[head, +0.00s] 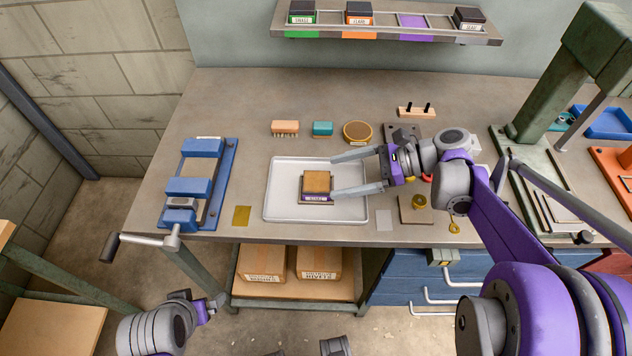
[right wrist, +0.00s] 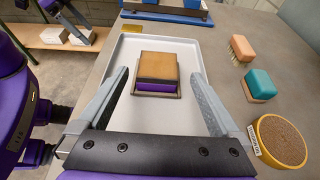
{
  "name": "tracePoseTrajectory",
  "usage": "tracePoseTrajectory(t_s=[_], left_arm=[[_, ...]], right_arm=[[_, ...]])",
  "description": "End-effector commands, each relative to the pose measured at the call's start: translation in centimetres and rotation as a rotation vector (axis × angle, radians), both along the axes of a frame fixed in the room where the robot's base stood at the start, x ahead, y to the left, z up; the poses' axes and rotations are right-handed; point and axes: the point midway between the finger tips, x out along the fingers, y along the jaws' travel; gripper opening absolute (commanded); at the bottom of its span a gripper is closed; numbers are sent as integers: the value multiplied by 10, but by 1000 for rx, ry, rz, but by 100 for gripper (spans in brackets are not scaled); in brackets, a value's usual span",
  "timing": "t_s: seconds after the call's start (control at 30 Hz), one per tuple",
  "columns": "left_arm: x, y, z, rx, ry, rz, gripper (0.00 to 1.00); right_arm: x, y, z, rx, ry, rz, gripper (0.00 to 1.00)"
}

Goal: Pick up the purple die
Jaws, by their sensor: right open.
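The purple die (head: 316,184) sits on a white tray (head: 285,205) on the bench. It is a squarish block with a tan top and a purple band on its front, in a dark frame. It also shows in the right wrist view (right wrist: 157,87). My right gripper (head: 334,176) is open and empty, its fingertips close to the die's right side in the head view. In the right wrist view the die lies ahead between the two fingers (right wrist: 160,80), with space on both sides. My left gripper (head: 213,303) is low at the lower left, away from the bench top; its jaws are unclear.
A brush (head: 285,128), a teal block (head: 323,129) and a round tin (head: 357,132) stand behind the tray. A blue vise (head: 205,170) is at left, a green press (head: 545,110) at right. A shelf (head: 415,35) holds other dies and a bare purple space.

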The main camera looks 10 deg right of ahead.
Motion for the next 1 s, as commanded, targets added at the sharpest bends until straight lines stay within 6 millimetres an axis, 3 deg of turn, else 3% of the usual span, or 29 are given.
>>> tracePoseTrajectory(t_s=[0.5,0.77,1.0], left_arm=[[0,0,-1,0,0,0,94],[0,0,-1,0,0,0,94],[0,0,-1,0,0,0,94]], right_arm=[[9,53,-22,0,1,2,100],[10,56,-23,-1,0,0,100],[10,55,-23,-1,0,0,60]])
